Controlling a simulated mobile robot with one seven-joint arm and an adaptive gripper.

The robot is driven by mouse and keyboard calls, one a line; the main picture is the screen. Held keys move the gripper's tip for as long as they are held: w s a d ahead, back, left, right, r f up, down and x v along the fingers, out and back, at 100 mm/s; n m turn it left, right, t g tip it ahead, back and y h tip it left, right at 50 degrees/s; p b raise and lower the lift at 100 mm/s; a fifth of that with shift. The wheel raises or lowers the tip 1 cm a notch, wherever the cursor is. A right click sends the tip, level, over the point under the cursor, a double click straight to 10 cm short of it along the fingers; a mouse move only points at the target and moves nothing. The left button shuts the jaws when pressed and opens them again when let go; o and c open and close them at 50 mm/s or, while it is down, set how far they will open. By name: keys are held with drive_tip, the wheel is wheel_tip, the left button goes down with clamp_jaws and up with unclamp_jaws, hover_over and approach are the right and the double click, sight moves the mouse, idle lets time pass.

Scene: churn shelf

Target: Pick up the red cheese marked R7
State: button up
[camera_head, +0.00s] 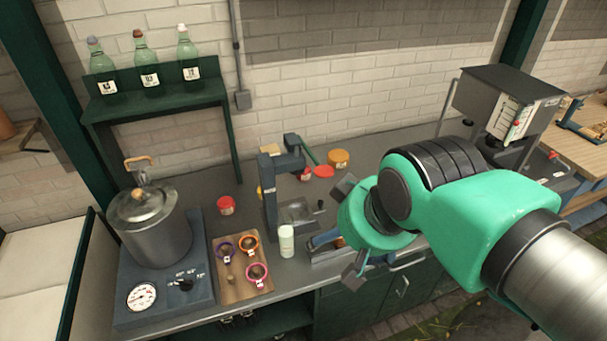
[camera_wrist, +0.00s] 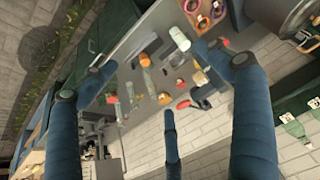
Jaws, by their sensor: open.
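Two small red round pieces with pale labels stand on the grey counter (camera_head: 185,190) in the head view. One red piece (camera_head: 226,205) is left of the dark press. The other red piece (camera_head: 304,174) is behind the press, beside a flat red disc (camera_head: 322,171). The labels are too small to read, so I cannot tell which is R7. The left red piece also shows in the wrist view (camera_wrist: 226,42), close to a finger.
The dark press (camera_head: 270,190) stands between the red pieces. A white bottle (camera_head: 286,241) and a wooden tray (camera_head: 229,291) with ringed cups are in front. An orange round (camera_head: 338,158) is at the back. A pot (camera_head: 152,235) stands left, below a bottle shelf (camera_head: 155,104).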

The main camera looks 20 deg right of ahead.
drive_tip(key=shift+c, duration=0.9)
drive_tip(key=w+d+r+m+g, duration=0.1)
drive_tip(key=w+d+r+m, duration=0.1)
drive_tip(key=w+r, duration=1.25)
drive_tip(key=w+d+m+g+h+b, duration=0.1)
drive_tip(key=w+d+m, duration=0.15)
drive_tip(key=w, duration=1.15)
drive_tip(key=w+d+m+g+b, duration=0.1)
drive_tip(key=w+d+m, duration=0.15)
drive_tip(key=w, duration=1.15)
drive_tip(key=w+d+f+m+g+b, duration=0.1)
drive_tip(key=w+d+f, duration=0.1)
drive_tip(key=w+f, duration=0.45)
drive_tip(key=w+d+f+m, duration=0.1)
drive_tip(key=w+d+f, duration=0.2)
drive_tip(key=w, duration=0.7)
wheel_tip(320, 180, down, 28)
drive_tip(key=shift+s+r, duration=0.2)
drive_tip(key=shift+r, duration=0.05)
